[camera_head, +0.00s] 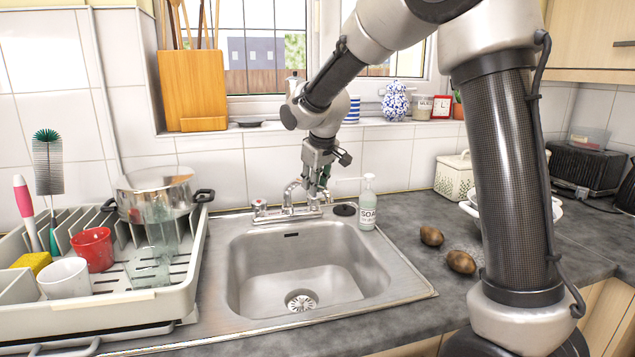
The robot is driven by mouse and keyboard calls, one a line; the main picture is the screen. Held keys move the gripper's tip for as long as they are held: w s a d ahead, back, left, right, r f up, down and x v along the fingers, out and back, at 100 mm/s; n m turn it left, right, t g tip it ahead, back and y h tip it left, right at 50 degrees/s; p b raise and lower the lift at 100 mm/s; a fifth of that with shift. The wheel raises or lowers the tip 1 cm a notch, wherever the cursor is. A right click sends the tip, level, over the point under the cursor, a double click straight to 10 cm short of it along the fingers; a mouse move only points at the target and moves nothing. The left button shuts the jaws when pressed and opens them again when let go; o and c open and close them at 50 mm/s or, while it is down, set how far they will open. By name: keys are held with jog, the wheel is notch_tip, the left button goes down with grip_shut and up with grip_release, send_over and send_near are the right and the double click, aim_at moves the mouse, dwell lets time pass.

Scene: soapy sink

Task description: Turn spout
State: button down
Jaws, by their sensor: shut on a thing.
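The chrome tap stands behind the sink (236,262), at the middle of its back edge. Its curved spout (289,192) rises from the tap base (288,214) and bends toward my gripper. The gripped part is small and partly hidden by the fingers. A tap knob (259,206) with a red mark sits at the left of the base. The right side of the tap is partly covered by my gripper.
A soap bottle (368,205) stands close right of my gripper. A dish rack (184,300) with a pot (155,192), a red mug (93,249) and glasses fills the left. Two brown potatoes (431,236) lie on the right counter. The sink basin is empty.

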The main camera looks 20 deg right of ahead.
jog(key=shift+s+a+m+h, duration=0.2)
jog(key=shift+a+m+h, duration=0.05)
jog(key=shift+a+m, duration=0.45)
jog(key=shift+s+a+m+h, duration=0.3)
jog(key=shift+a+m, duration=0.25)
jog(key=shift+a, duration=0.2)
jog(key=shift+s+a+m+h, duration=0.15)
jog(key=shift+a+m+h, duration=0.1)
jog(key=shift+a+m, duration=0.45)
jog(key=c, duration=1.3)
grip_release()
jog(key=v, duration=1.2)
jog(key=shift+w, duration=0.15)
